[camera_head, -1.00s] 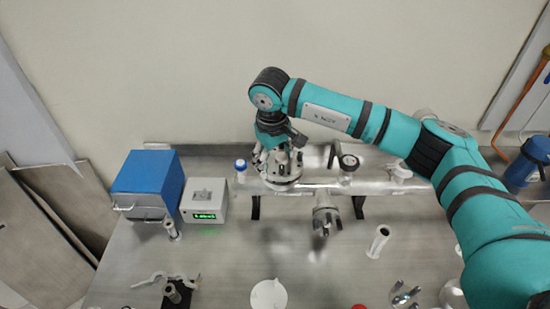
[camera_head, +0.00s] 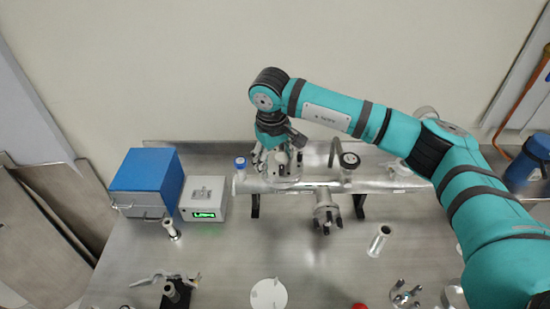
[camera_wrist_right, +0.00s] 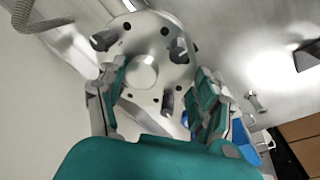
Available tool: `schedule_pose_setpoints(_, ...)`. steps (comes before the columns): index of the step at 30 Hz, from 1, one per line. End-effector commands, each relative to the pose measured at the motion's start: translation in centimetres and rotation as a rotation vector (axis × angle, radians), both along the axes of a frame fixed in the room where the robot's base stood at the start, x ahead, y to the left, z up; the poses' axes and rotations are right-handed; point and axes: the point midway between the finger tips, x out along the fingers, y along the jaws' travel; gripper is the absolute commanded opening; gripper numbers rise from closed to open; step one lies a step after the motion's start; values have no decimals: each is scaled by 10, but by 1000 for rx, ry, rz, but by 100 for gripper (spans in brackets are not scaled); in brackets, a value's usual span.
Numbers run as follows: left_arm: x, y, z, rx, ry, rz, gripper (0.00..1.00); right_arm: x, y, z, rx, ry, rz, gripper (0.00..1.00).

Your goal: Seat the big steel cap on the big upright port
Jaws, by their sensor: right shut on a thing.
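The big steel cap (camera_head: 284,181) is a round metal disc on the manifold pipe, below my right gripper (camera_head: 270,153). In the right wrist view the cap (camera_wrist_right: 152,38) shows small holes, dark posts and a round central knob between my fingers. My right gripper is shut on the cap and points down. The big upright port is hidden beneath the cap and gripper, so I cannot tell whether the cap sits flush on it. My left gripper is not in view.
The steel manifold pipe (camera_head: 330,185) runs along the back of the bench (camera_head: 225,255). A blue box (camera_head: 148,176), a grey meter (camera_head: 204,199) and a blue-capped fitting (camera_head: 240,164) stand to the left. A clamped side port (camera_head: 326,212) faces forward. Loose parts lie in front.

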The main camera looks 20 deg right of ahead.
Motion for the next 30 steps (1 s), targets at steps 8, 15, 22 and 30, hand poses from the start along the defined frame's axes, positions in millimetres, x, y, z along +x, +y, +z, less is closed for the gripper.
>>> schedule_pose_setpoints(8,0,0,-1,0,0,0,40,2,0,3,2,-7,0,21)
schedule_pose_setpoints(15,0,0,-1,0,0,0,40,2,0,3,3,-8,0,76)
schedule_pose_setpoints(22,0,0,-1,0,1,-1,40,1,0,0,1,-3,0,95)
schedule_pose_setpoints(30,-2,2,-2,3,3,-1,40,-1,0,1,0,2,0,95)
